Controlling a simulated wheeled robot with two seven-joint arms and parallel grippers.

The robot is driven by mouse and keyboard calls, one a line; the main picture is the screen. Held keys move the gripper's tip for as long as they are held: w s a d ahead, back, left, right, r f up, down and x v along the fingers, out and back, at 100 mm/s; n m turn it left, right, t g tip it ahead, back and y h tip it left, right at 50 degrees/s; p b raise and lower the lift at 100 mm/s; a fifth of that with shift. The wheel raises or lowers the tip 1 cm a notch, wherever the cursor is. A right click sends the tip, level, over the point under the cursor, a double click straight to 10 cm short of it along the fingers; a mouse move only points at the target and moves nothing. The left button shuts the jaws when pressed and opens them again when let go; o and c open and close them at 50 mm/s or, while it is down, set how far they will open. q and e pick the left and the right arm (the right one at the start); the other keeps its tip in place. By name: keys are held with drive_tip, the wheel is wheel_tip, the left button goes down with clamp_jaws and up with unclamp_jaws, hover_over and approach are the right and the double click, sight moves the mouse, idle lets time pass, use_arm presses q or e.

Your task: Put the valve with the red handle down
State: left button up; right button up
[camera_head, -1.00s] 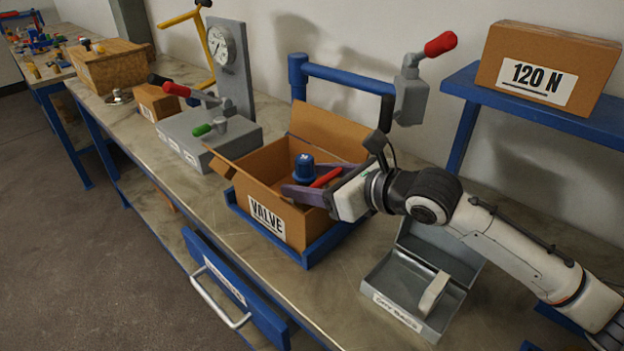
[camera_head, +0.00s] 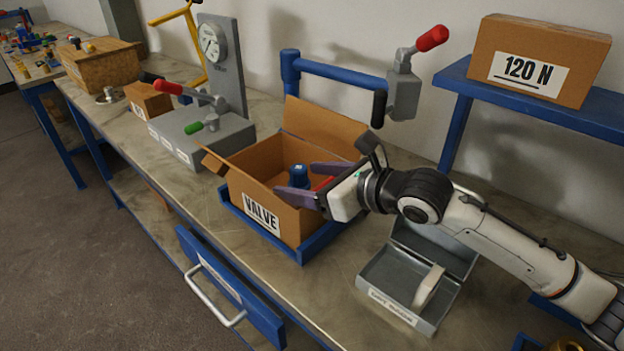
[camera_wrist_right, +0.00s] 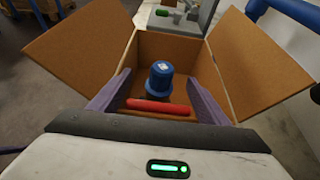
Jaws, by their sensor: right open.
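The valve, with a blue cap (camera_head: 299,176) and a red handle (camera_head: 322,184), is inside the cardboard box (camera_head: 262,213) labelled VALVE. In the right wrist view the blue cap (camera_wrist_right: 161,78) stands upright in the box and the red handle (camera_wrist_right: 158,107) lies across in front of it. My right gripper (camera_head: 302,184) is open at the box opening. Its two purple fingers are spread to either side of the valve, apart from the red handle in the wrist view. The valve's lower part is hidden. My left gripper is not in view.
The box sits in a blue tray (camera_head: 318,245) with its flaps open. A grey case (camera_head: 400,290) stands open to its right. A grey fixture with levers (camera_head: 195,138) is to the left. A blue shelf (camera_head: 560,108) carries a 120 N box (camera_head: 545,60).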

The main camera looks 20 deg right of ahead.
drive_tip(key=shift+r, duration=0.45)
drive_tip(key=shift+s+d+r, duration=0.15)
drive_tip(key=shift+s+r, duration=0.05)
drive_tip(key=shift+r, duration=0.05)
drive_tip(key=v, duration=1.1)
drive_tip(key=shift+s, duration=0.2)
drive_tip(key=shift+d, duration=0.1)
